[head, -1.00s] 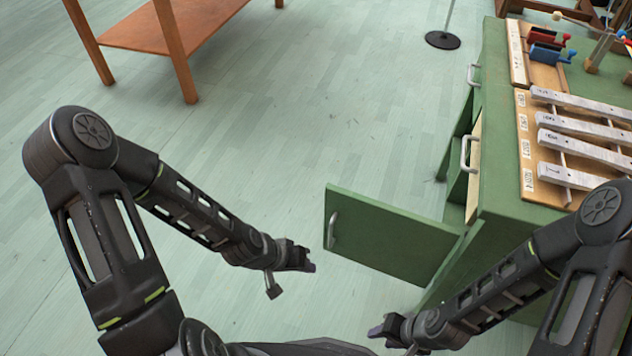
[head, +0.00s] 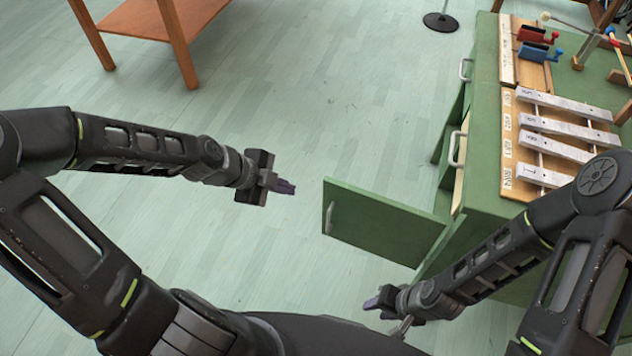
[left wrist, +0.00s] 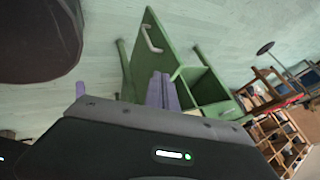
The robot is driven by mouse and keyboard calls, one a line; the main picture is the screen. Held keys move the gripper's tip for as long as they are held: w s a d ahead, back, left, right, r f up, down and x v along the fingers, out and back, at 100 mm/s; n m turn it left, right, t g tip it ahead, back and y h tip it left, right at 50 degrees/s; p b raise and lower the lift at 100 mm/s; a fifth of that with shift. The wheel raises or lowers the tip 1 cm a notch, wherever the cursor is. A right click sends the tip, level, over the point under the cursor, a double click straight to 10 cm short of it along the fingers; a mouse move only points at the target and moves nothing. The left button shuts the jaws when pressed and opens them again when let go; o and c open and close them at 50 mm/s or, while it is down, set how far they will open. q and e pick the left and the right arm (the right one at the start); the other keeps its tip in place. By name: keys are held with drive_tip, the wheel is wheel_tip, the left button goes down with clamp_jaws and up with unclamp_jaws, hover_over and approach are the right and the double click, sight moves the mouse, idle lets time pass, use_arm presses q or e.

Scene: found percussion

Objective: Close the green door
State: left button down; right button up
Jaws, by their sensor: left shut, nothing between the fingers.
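The green door (head: 385,222) stands wide open, swung out from the green cabinet (head: 487,190), with its metal handle (head: 329,217) near the free edge. My left gripper (head: 284,187) is shut and empty, a little left of the door's free edge and apart from it in the head view. In the left wrist view, its purple fingers (left wrist: 162,90) are together, in front of part of the green cabinet (left wrist: 205,85); a handle (left wrist: 151,38) shows above them. My right gripper (head: 374,303) is low in front of the door; its finger opening cannot be made out.
Metal chime bars (head: 560,125) and blue and red clamp-like items (head: 537,42) lie on the cabinet top. A wooden table (head: 150,18) stands at the upper left, and a black round stand base (head: 441,22) at the top. The floor left of the door is clear.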

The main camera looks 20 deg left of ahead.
use_arm(q)
drive_tip(key=shift+f, duration=0.1)
drive_tip(key=b, duration=0.6)
approach(327, 188)
drive_tip(key=shift+x, duration=2.3)
